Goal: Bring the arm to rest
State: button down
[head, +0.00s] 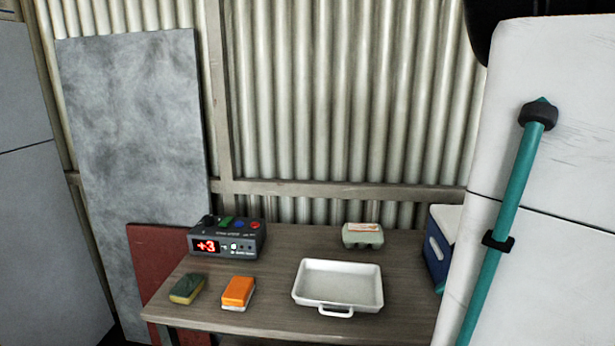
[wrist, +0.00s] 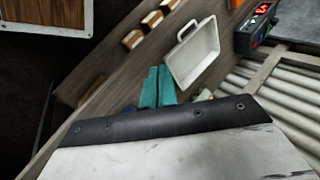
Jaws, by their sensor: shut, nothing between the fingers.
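My gripper (wrist: 158,72) shows in the wrist view as two teal fingers side by side, pressed together with nothing held. In the head view a large white part of my arm with a teal hose fills the right side and hides the bench's right part. The gripper's fingers are mostly or wholly hidden there.
Several small boxes (wrist: 150,20) show in the wrist view. A corrugated wall (head: 350,100) stands behind.

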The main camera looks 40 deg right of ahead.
jog(key=w+a+r+n+g+h, duration=0.1)
jog(key=a+r+n, duration=0.2)
jog(key=a, duration=0.5)
jog(key=w+a+r+n+g+h, duration=0.1)
jog(key=a+r+n+g, duration=0.1)
jog(key=a+n, duration=0.3)
jog(key=w+a+r+n+g, duration=0.1)
jog(key=a+r+n, duration=0.3)
jog(key=a, duration=0.7)
jog(key=shift+w+a+g+h, duration=0.2)
jog(key=shift+a+g+h, duration=0.2)
